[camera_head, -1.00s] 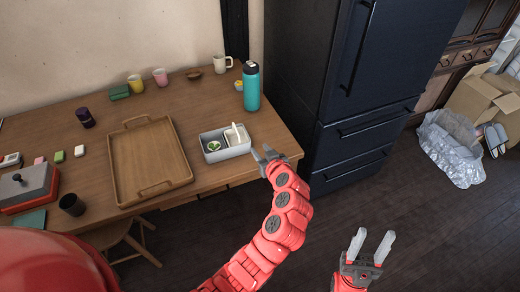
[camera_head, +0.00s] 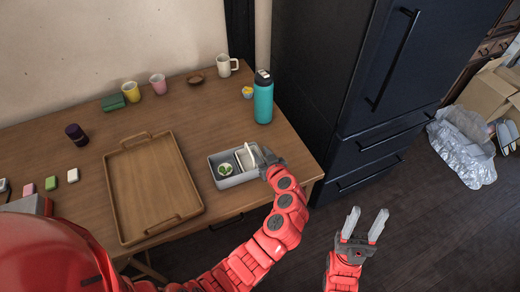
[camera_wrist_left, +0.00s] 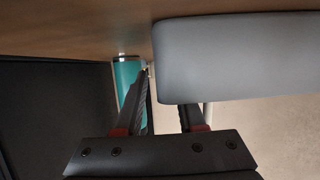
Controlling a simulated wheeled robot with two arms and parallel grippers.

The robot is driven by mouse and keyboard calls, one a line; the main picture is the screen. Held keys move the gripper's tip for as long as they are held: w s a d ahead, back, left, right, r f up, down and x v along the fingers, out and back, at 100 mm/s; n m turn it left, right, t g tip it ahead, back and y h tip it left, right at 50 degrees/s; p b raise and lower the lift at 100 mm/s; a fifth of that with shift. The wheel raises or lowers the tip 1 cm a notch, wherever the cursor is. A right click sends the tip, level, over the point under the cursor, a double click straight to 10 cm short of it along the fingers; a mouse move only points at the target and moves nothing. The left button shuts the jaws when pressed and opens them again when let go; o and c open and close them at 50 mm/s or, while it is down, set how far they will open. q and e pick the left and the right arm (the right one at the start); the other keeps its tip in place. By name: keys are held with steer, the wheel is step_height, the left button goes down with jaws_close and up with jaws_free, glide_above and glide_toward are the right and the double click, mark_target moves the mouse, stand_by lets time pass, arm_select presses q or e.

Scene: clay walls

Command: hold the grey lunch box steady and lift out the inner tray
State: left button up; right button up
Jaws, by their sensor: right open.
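The grey lunch box (camera_head: 234,182) stands open near the table's front right edge. Inside it, a white inner tray (camera_head: 246,158) fills the right part, and a small round container with green content (camera_head: 225,169) sits to the left. My left gripper (camera_head: 266,158) is at the box's right end, its fingers apart. In the left wrist view, the box (camera_wrist_left: 235,60) shows large; one finger is beside its end and the other finger's tip is hidden behind the box wall. My right gripper (camera_head: 364,225) is open and empty, over the floor right of the table.
A teal bottle (camera_head: 263,98) stands behind the box. A wooden tray (camera_head: 156,218) lies to its left. Mugs (camera_head: 227,65) and cups stand along the back. The dark refrigerator (camera_head: 345,130) rises close to the table's right side. The floor under my right gripper is clear.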

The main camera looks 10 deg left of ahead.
arm_select(q)
jaws_close()
stand_by(1.3)
jaws_free()
stand_by(0.3)
